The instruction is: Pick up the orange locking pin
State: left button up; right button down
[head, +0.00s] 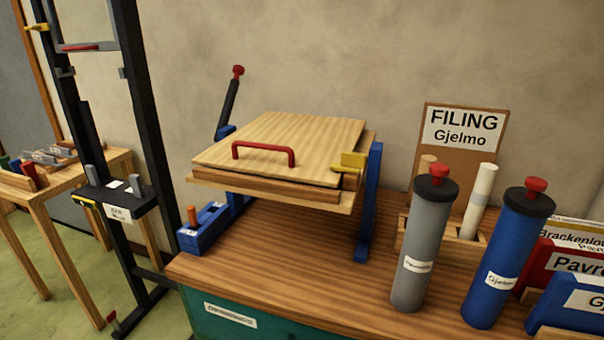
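The orange locking pin (192,216) stands upright in a blue block (205,230) at the left front corner of the wooden table. Its upper part shows and its lower end is hidden in the block. A small white label is on the block. Neither of my grippers shows in the head view.
A wooden press with a red handle (264,150) and blue supports (368,205) stands behind the pin. A grey tube (421,245) and a blue tube (505,265) stand at right. A black frame (150,130) rises at left. The table's front middle (310,270) is clear.

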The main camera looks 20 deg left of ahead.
aim_at(194, 221)
jog(key=u, duration=1.25)
